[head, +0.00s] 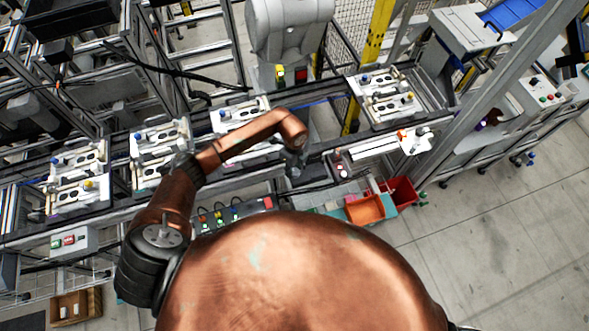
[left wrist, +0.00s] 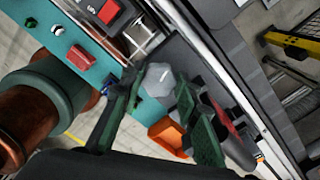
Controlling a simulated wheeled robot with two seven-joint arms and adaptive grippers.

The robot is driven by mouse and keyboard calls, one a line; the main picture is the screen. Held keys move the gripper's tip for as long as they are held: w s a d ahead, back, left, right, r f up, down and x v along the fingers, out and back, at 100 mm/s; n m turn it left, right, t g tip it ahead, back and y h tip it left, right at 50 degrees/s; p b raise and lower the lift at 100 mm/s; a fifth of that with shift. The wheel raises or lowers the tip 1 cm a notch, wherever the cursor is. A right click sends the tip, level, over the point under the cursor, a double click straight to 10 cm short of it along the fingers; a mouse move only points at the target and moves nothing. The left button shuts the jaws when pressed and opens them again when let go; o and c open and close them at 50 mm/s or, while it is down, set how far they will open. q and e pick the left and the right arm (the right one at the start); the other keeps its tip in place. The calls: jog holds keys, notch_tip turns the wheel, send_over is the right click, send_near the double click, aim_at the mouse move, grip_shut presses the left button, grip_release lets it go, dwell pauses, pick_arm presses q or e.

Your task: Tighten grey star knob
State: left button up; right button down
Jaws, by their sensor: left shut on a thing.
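The grey star knob (left wrist: 158,79) shows in the left wrist view, a light grey faceted knob beside a teal panel. The two green-padded fingers of my left gripper (left wrist: 160,90) are on either side of it, and the gripper is shut on it. In the head view my left arm reaches from the left over the line, and my left gripper (head: 295,165) points down at the near rail. The knob is hidden there. My right gripper is not in view.
An orange bin (head: 366,209) and a red bin (head: 402,190) stand right of my left gripper. White pallet fixtures (head: 240,113) line the conveyor behind.

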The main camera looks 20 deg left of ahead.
pick_arm(q)
jog(key=m+b, duration=0.2)
jog(key=m, duration=0.1)
jog(key=m+b, duration=0.2)
jog(key=shift+w+f, duration=0.1)
jog(key=shift+w, duration=0.2)
jog(key=m+b, duration=0.5)
jog(key=m, duration=0.1)
jog(key=shift+d+m, duration=0.15)
jog(key=shift+m, duration=0.25)
jog(key=m+b, duration=0.4)
jog(key=shift+d+m, duration=0.1)
jog(key=shift+m, duration=0.2)
jog(key=m+b, duration=0.2)
jog(key=m, duration=0.1)
jog(key=shift+d+b, duration=0.1)
jog(key=shift+b, duration=0.2)
jog(key=shift+r+m, duration=0.2)
jog(key=shift+m, duration=0.2)
jog(key=o, duration=0.8)
jog(key=shift+o, duration=0.4)
jog(key=shift+b, duration=0.3)
